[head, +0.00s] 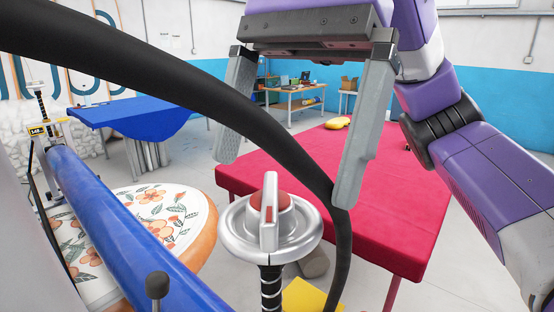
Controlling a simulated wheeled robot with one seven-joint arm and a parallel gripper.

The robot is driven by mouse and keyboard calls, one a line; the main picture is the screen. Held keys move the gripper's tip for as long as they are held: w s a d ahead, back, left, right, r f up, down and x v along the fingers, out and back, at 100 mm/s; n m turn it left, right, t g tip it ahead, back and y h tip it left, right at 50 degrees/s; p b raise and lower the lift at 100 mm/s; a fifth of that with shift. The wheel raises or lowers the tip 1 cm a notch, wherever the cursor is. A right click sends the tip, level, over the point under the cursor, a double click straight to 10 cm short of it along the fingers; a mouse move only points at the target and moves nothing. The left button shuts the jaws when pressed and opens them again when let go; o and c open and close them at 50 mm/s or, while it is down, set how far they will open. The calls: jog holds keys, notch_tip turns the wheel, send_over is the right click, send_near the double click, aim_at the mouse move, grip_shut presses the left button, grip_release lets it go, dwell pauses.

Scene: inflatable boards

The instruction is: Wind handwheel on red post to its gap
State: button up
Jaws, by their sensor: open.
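A silver handwheel (302,246) with a red hub and an upright silver grip bar sits on a dark ringed post (270,288) in the lower middle of the head view. I see no contact with the wheel. I cannot make out a gap on the wheel or post.
A thick black hose (215,95) crosses the view, passing right of the wheel. A blue tube (120,225) and a floral board (165,215) lie left. A red-covered table (400,205) stands behind. Another post (42,105) with a yellow-black tag stands far left.

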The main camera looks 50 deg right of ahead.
jog(key=shift+x, duration=1.1)
grip_shut()
